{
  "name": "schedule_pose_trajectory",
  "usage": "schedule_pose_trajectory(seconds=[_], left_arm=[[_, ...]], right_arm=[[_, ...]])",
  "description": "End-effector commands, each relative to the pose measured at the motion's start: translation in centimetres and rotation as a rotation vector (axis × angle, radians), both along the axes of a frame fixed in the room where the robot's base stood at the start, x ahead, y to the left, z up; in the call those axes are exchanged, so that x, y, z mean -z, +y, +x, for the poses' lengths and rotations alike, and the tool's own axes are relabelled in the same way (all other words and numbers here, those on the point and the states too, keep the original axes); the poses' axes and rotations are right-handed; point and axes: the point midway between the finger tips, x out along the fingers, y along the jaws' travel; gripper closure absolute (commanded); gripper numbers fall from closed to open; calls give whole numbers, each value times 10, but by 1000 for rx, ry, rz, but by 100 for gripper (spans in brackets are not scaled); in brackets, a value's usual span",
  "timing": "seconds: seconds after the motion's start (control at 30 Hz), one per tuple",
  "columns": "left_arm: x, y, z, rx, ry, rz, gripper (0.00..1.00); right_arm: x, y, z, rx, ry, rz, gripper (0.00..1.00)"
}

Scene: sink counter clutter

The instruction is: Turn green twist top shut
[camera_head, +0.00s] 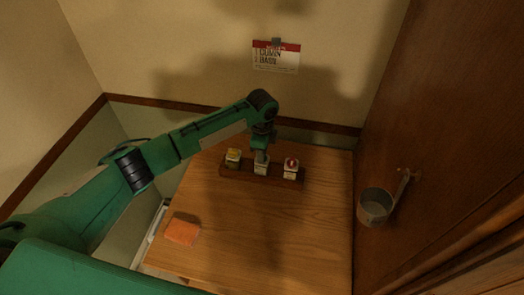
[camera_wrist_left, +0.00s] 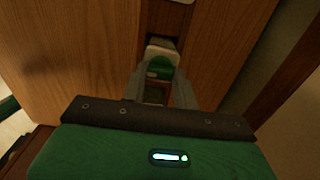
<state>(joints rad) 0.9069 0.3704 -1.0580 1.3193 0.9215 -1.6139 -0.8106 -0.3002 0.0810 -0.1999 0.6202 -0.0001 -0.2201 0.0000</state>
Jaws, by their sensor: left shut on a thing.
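Three small pale jars stand in a row on a dark wooden rack at the back of the counter. The middle jar (camera_head: 261,168) is below my left gripper (camera_head: 262,153), which hides most of its top in the head view. In the left wrist view, the green twist top (camera_wrist_left: 160,66) shows between the two fingers of my left gripper (camera_wrist_left: 161,82). The gripper points down and is shut on the green top. How far the top is turned cannot be told. My right gripper is in neither view.
A yellow-topped jar (camera_head: 233,157) stands left of the middle jar and a red-topped jar (camera_head: 291,166) stands right, both close by on the rack (camera_head: 232,173). An orange cloth (camera_head: 182,231) lies at front left. A metal cup (camera_head: 375,207) hangs at right. The front counter (camera_head: 270,235) is clear.

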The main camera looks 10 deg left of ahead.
Motion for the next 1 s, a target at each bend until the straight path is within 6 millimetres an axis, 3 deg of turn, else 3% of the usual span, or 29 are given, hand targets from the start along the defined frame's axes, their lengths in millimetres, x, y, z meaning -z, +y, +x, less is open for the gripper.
schedule_pose_trajectory(seconds=[0.2, 0.23, 0.33, 0.73, 0.87, 1.0], left_arm=[[0, 0, 0, 0, -1, 0, 94], [0, 0, 0, 0, -1, 0, 69], [0, 0, 0, 0, -1, 0, 49], [-7, 0, 1, 0, -2, -1, 48], [-25, 0, 1, 1, -5, -1, 48], [-57, 0, 1, 1, -6, -1, 48]], right_arm=[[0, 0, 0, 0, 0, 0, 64], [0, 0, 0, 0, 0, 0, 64], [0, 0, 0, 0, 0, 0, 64], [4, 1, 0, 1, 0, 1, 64], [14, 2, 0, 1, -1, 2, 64], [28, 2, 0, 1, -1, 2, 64]])
